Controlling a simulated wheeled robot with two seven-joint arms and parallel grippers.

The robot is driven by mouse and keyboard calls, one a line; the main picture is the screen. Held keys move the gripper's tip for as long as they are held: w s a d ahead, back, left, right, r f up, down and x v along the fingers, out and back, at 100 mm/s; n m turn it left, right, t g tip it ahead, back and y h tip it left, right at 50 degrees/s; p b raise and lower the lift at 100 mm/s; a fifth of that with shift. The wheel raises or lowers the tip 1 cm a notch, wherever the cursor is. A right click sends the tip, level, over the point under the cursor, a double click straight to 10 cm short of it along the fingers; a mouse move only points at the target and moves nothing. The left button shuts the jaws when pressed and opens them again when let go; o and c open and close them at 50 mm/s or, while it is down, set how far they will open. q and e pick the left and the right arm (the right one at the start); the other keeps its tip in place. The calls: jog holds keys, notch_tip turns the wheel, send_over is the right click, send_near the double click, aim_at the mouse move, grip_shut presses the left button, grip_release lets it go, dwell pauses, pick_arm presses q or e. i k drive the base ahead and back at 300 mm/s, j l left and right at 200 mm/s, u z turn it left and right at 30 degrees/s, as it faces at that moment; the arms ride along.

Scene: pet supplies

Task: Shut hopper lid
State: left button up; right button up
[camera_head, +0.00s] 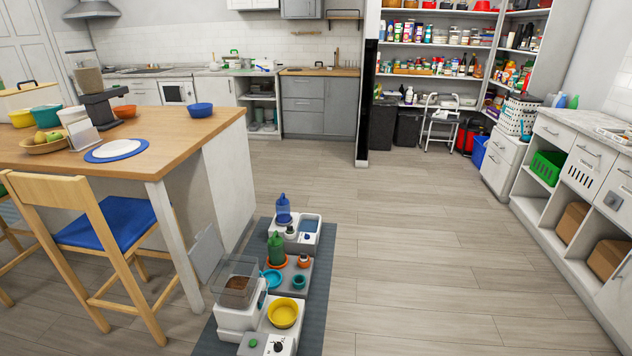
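A white pet feeder (236,318) stands on the floor mat at the lower middle. On top of it is a clear hopper (238,277) with brown kibble inside. A pale grey flat panel, which looks like the hopper lid (207,252), stands raised and tilted at the hopper's left edge, so the hopper's top looks open. The exact hinge line is too small to tell. Neither my left nor my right gripper is in view.
A wooden chair with a blue seat (110,222) and the island table (150,150) stand close left. Floor to the right is clear.

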aim_at(207, 250)
jog(key=k+j+z, duration=0.15)
jog(key=j, duration=0.25)
jog(key=j+z, duration=0.15)
jog(key=j, duration=0.25)
jog(key=k+j+z, duration=0.15)
jog(key=j, duration=0.25)
jog(key=j+z, duration=0.15)
jog(key=j, duration=0.25)
jog(key=k+j+z, duration=0.1)
jog(key=j, duration=0.3)
jog(key=k+j+z, duration=0.15)
jog(key=j, duration=0.25)
jog(key=k+j+z, duration=0.1)
jog(key=j, duration=0.25)
jog(key=k+j+z, duration=0.15)
jog(key=j, duration=0.2)
jog(key=k+j+z, duration=0.15)
jog(key=j, duration=0.2)
jog(key=j+z, duration=0.2)
jog(key=j, duration=0.3)
jog(key=k+j+z, duration=0.15)
jog(key=j, duration=0.3)
jog(key=k+j+z, duration=0.2)
jog(key=j, duration=0.25)
jog(key=j+z, duration=0.2)
jog(key=j, duration=0.25)
